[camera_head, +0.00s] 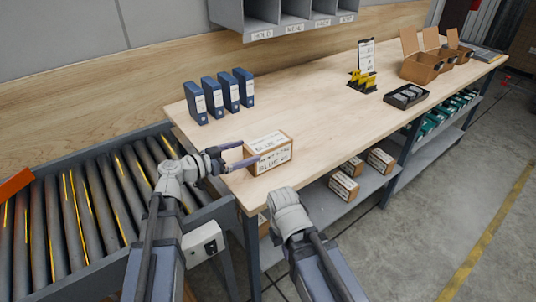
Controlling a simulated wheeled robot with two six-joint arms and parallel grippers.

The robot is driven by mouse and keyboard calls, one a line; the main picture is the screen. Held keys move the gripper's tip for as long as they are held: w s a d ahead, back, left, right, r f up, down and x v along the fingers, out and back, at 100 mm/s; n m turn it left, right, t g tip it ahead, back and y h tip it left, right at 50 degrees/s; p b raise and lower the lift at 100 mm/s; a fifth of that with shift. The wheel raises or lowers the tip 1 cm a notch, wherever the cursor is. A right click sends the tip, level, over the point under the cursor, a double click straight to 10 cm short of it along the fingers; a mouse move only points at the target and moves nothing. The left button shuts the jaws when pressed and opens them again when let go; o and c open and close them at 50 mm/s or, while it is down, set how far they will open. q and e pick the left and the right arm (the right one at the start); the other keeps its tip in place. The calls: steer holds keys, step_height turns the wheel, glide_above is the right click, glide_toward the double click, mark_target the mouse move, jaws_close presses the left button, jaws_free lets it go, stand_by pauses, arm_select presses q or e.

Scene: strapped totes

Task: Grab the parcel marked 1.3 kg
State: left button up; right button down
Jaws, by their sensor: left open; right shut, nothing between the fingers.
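A brown parcel (275,158) with white labels sits on the wooden bench top near its front left edge. Handwriting shows on its top and front labels, but I cannot read the weight surely. My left gripper (250,151) is open at the parcel's left side, its fingers spread and pointing right toward it. The fingertips reach the parcel's left end; I cannot tell if they touch it. My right arm comes up from the bottom in front of the bench, but its gripper fingers do not show.
Several similar parcels (343,186) lie on the shelf below. Blue binders (196,103) stand behind on the bench (310,110). A roller conveyor (85,205) is at the left. A black tray (407,96) and open cartons (421,68) are further right. The bench middle is clear.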

mark_target(268, 141)
arm_select(q)
steer(key=shift+b+x, duration=0.45)
steer(key=shift+x, duration=4.1)
steer(key=shift+s+r, duration=0.1)
steer(key=shift+r, duration=0.05)
jaws_close()
